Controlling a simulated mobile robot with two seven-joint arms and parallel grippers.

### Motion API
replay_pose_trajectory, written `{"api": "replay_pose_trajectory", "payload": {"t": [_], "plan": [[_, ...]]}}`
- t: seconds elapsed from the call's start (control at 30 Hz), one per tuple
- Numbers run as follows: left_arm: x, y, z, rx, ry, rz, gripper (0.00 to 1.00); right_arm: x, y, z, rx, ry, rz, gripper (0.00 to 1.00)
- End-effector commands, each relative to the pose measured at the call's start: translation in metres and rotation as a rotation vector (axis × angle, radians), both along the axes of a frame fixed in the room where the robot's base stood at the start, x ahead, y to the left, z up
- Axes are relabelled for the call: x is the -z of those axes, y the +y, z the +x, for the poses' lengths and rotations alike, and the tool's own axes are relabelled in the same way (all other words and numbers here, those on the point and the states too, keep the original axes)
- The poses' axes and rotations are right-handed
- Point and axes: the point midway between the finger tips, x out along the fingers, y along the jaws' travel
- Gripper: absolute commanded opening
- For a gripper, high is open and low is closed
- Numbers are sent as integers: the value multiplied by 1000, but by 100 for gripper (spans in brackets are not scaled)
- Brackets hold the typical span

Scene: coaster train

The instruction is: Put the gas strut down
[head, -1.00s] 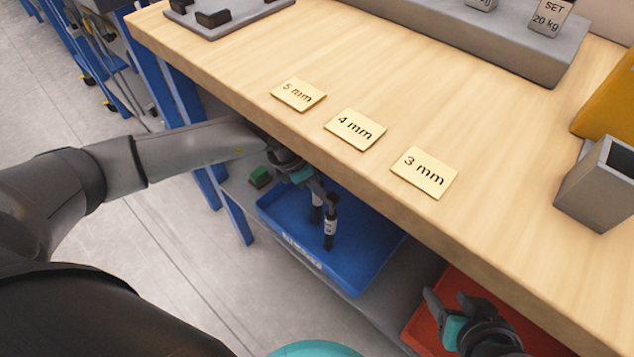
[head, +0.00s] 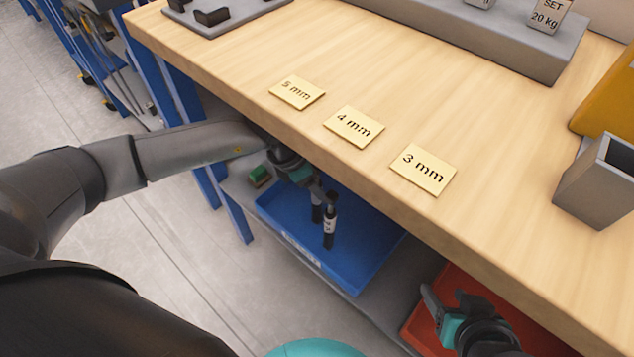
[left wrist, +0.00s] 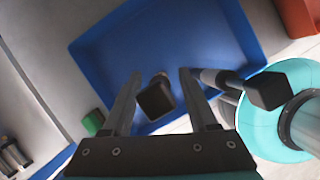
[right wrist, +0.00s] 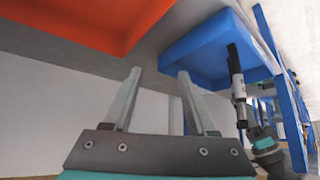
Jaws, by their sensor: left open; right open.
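Two dark gas struts stand roughly upright at the blue bin on the lower shelf, one nearer (head: 330,228) and one just behind it (head: 317,208). My left gripper (head: 322,188) is at their upper ends, under the bench edge. In the left wrist view its fingers (left wrist: 158,76) are apart. A square dark strut end (left wrist: 156,100) shows between them, and the other strut (left wrist: 240,86) lies outside the right finger. Contact with the fingers cannot be told. One strut also shows in the right wrist view (right wrist: 237,85). My right gripper (head: 448,306) is open and empty by the red bin.
The blue bin (head: 375,255) sits beside the red bin (head: 418,325) below the wooden bench (head: 250,60). A small green block (head: 260,176) is left of the blue bin. Cards marked 5 mm (head: 297,92), 4 mm (head: 354,127) and 3 mm (head: 423,168) lie on the bench.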

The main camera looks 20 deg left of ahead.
Motion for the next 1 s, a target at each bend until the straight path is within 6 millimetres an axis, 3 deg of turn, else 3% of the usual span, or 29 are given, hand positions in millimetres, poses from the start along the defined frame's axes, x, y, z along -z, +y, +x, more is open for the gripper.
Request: {"api": "replay_pose_trajectory", "payload": {"t": [0.33,0.47,0.8,1.0], "plan": [[-14,4,-3,0,0,0,59,-9,-25,-20,39,161,-74,57],[-14,28,-25,-2,5,6,59,-6,-35,-30,57,245,-103,57],[-13,75,-70,-1,4,3,59,34,-34,-30,53,308,-113,57],[-13,89,-83,-1,1,0,59,46,-34,-31,51,321,-114,57]]}}
